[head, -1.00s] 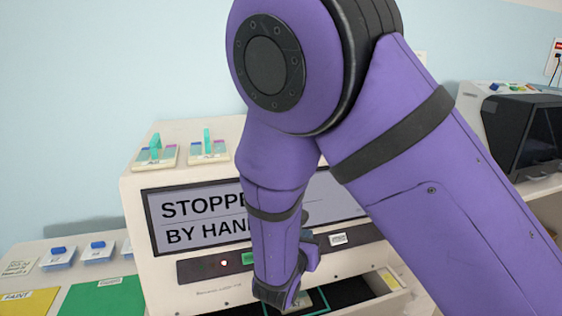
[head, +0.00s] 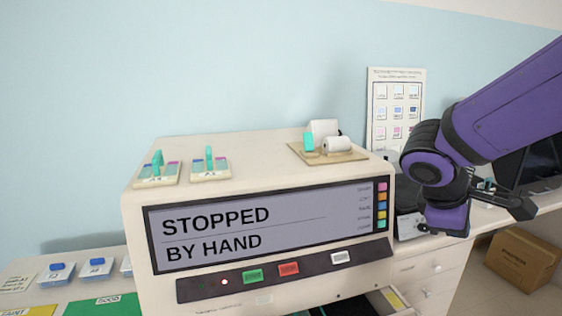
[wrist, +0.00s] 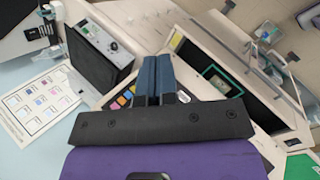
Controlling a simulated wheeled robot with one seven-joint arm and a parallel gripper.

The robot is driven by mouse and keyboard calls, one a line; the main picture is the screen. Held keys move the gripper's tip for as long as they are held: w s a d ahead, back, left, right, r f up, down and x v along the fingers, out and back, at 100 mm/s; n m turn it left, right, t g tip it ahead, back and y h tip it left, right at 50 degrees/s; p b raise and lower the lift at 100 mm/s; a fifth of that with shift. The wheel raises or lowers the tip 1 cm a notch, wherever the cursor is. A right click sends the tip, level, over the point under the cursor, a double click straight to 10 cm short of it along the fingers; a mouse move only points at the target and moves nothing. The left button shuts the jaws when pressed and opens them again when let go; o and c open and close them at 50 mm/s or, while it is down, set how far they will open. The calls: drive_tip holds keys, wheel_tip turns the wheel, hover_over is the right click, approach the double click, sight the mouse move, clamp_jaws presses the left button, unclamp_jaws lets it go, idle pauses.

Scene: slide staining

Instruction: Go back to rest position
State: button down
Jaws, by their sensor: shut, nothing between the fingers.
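My purple arm is folded at the right in the head view, clear of the staining machine (head: 300,170). My gripper shows in the wrist view (wrist: 154,80), with its two dark blue fingers together and nothing between them. The machine's screen (head: 215,235) reads "STOPPED BY HAND". Its open drawer (head: 390,300) is mostly cut off by the lower edge of the head view. The wrist view shows the open drawer from above, with a small pale item (wrist: 217,80) inside a teal outline.
Two slide racks with teal handles (head: 157,170) (head: 210,165) and a wooden board with white rolls (head: 330,152) stand on the machine. A green button (head: 252,276) and a red button (head: 289,269) sit below the screen. A cardboard box (head: 522,258) stands at the lower right.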

drive_tip(key=s+r+m+t+y, duration=0.3)
drive_tip(key=s+r+m+y, duration=0.3)
drive_tip(key=s+r+m, duration=0.2)
drive_tip(key=s+m, duration=0.2)
drive_tip(key=s, duration=0.2)
drive_tip(key=shift+s+a+y, duration=0.15)
drive_tip(key=shift+a+y, duration=0.1)
drive_tip(key=shift+y, duration=0.05)
